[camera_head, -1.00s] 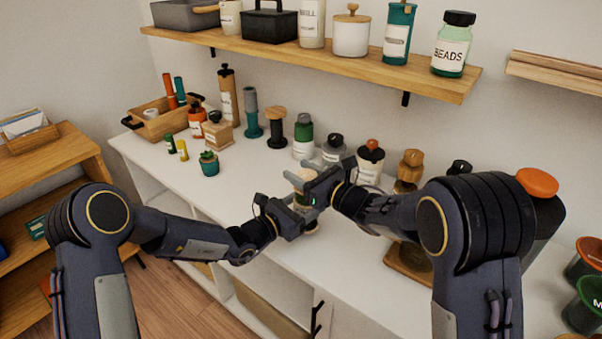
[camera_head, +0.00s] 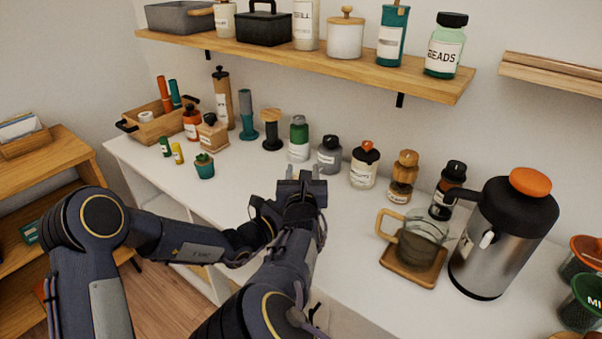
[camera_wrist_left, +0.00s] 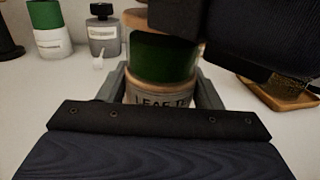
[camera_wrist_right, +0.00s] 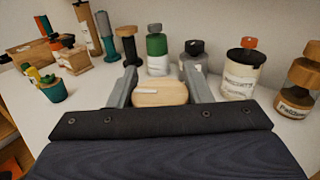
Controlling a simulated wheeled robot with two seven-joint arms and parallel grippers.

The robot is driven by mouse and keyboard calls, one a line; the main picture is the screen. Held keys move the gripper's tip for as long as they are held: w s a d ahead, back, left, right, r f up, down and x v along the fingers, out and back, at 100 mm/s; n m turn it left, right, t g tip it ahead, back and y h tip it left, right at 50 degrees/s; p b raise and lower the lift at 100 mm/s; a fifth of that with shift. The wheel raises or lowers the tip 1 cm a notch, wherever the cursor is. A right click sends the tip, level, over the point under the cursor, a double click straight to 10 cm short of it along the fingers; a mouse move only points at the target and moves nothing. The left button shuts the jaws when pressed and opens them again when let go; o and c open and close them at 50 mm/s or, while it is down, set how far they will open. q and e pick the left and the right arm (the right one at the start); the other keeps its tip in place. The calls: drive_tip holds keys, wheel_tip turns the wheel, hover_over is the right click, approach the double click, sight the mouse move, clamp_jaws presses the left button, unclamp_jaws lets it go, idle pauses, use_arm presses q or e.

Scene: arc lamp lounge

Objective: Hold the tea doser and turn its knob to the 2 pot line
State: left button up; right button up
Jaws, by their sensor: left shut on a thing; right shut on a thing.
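The tea doser, with a green band (camera_wrist_left: 160,55) and a "LEAF TE…" label (camera_wrist_left: 160,101), stands upright between the fingers of my left gripper (camera_wrist_left: 161,92), which is shut on its lower body. My right gripper (camera_wrist_right: 160,90) is shut on the round wooden knob (camera_wrist_right: 160,93) on top; the knob carries a short white mark. In the head view my right gripper (camera_head: 302,178) and forearm hide the doser and most of my left gripper. The 2 pot line cannot be made out in any view.
Several bottles and jars, including a green-and-white one (camera_head: 299,140) and a grey one (camera_head: 330,156), stand behind on the white counter (camera_head: 245,165). A glass mug (camera_head: 421,240) on a wooden coaster and a steel flask (camera_head: 498,240) stand to the right. A shelf (camera_head: 300,62) hangs above.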

drive_tip(key=shift+d+f+m+h, duration=0.3)
drive_tip(key=shift+d+m+h, duration=0.1)
drive_tip(key=shift+h, duration=0.2)
drive_tip(key=shift+m+h, duration=0.3)
drive_tip(key=shift+a+r, duration=0.1)
drive_tip(key=shift+r, duration=0.05)
drive_tip(key=shift+a, duration=0.1)
drive_tip(key=o, duration=1)
drive_tip(key=shift+r, duration=0.1)
drive_tip(key=shift+s+a, duration=0.1)
drive_tip(key=shift+s, duration=0.05)
drive_tip(key=s, duration=0.7)
drive_tip(key=shift+s+a, duration=0.15)
drive_tip(key=shift+a, duration=0.3)
